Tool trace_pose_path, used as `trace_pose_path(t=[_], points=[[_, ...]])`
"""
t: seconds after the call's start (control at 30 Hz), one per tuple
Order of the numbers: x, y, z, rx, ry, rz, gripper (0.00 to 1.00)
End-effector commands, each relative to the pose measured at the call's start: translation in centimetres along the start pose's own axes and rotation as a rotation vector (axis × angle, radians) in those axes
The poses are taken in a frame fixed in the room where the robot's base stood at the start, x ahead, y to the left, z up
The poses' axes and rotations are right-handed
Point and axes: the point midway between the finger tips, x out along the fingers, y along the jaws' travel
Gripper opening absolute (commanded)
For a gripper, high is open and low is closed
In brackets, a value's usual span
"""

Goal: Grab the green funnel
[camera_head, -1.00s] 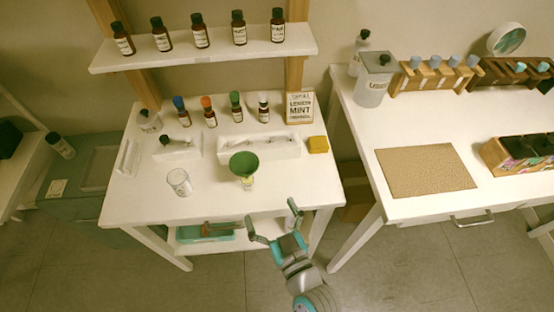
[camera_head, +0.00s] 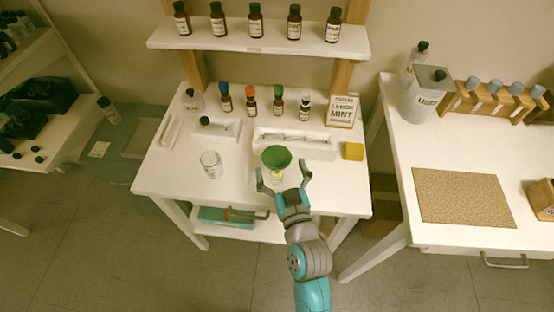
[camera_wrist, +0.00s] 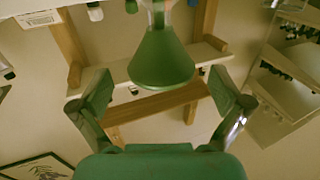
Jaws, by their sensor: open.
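The green funnel (camera_head: 276,157) sits wide end up on a small bottle (camera_head: 275,176) near the front of the white table. In the wrist view the funnel (camera_wrist: 161,62) appears inverted, between and beyond the two fingers. My gripper (camera_head: 284,178) is open and empty, its fingers spread close to the front of the funnel. The fingers also show at both sides of the wrist view (camera_wrist: 165,95). I cannot tell whether either finger touches the funnel or bottle.
A clear glass beaker (camera_head: 211,164) stands left of the funnel. A white tray (camera_head: 322,150) lies behind it, with a yellow block (camera_head: 353,151) to the right. Several capped bottles and a mint sign (camera_head: 342,112) stand at the back. A shelf (camera_head: 255,42) of brown bottles hangs above.

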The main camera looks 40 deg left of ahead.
Motion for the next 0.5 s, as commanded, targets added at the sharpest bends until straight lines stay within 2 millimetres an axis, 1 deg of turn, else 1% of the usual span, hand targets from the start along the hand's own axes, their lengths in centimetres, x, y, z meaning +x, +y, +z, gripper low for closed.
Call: trace_pose_path(t=[0.03, 0.1, 0.2, 0.3, 0.5], points=[[0.8, -0.1, -0.2, 0.000, 0.002, -0.002, 1.00], [1.8, -0.2, -0.3, -0.001, 0.002, -0.001, 1.00], [2.8, -0.1, -0.2, 0.000, 0.001, 0.000, 1.00], [3.3, -0.1, -0.2, 0.000, 0.001, 0.000, 1.00], [3.3, -0.1, -0.1, 0.000, 0.000, 0.000, 1.00]])
